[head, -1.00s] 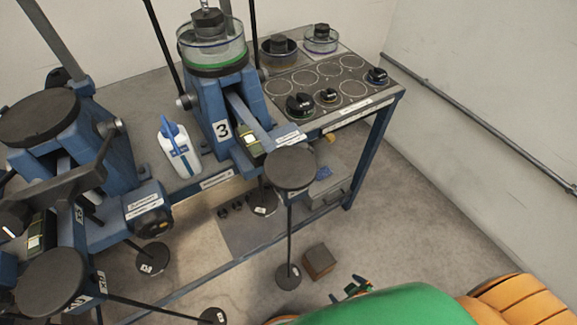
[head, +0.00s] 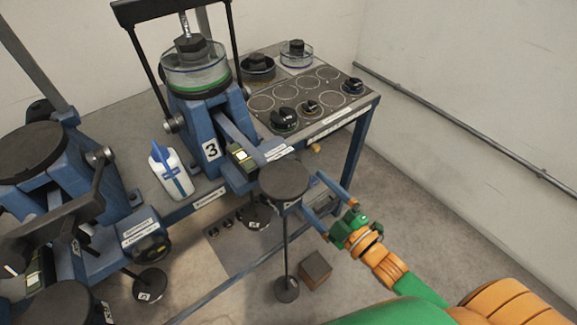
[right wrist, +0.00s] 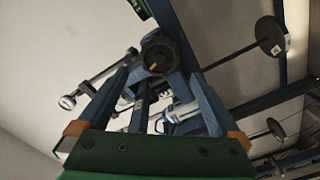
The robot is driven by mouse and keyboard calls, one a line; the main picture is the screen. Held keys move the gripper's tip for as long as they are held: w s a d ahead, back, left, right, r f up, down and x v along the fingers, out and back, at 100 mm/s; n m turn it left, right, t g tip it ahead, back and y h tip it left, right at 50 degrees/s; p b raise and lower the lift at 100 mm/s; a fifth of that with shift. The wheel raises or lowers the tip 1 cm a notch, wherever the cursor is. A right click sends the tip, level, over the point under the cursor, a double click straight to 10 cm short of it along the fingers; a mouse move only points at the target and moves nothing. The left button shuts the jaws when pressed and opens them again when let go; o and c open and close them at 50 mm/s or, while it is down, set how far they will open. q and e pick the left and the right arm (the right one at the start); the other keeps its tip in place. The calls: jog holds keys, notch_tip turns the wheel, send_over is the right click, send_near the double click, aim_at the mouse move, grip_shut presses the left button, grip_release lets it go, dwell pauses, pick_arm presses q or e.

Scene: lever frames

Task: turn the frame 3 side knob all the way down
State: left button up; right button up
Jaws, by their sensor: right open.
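Frame 3 (head: 211,150) stands at the table edge in the head view, with its number label and a small lit display on its blue arm. A round black pad on the frame's near end hides its side knob in the head view. In the right wrist view a dark round knob (right wrist: 165,50) with a small orange mark shows ahead, beyond my fingers. My right gripper (head: 311,190) is open and empty just right of the black pad. In the wrist view its blue fingers (right wrist: 160,73) reach toward either side of the knob; contact cannot be told. My left gripper is out of view.
A neighbouring blue frame with a black knob (head: 152,246) stands at left. A white-and-blue bottle (head: 171,172) stands between the frames. A panel of dials (head: 318,95) lies behind. A brown block (head: 315,268) is on the floor below. Open floor lies to the right.

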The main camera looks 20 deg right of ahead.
jog(key=b+x, duration=0.4)
jog(key=x, duration=0.5)
jog(key=shift+f, duration=0.15)
jog(key=shift+w+a, duration=0.15)
jog(key=shift+w, duration=0.1)
jog(key=shift+c, duration=0.9)
grip_shut()
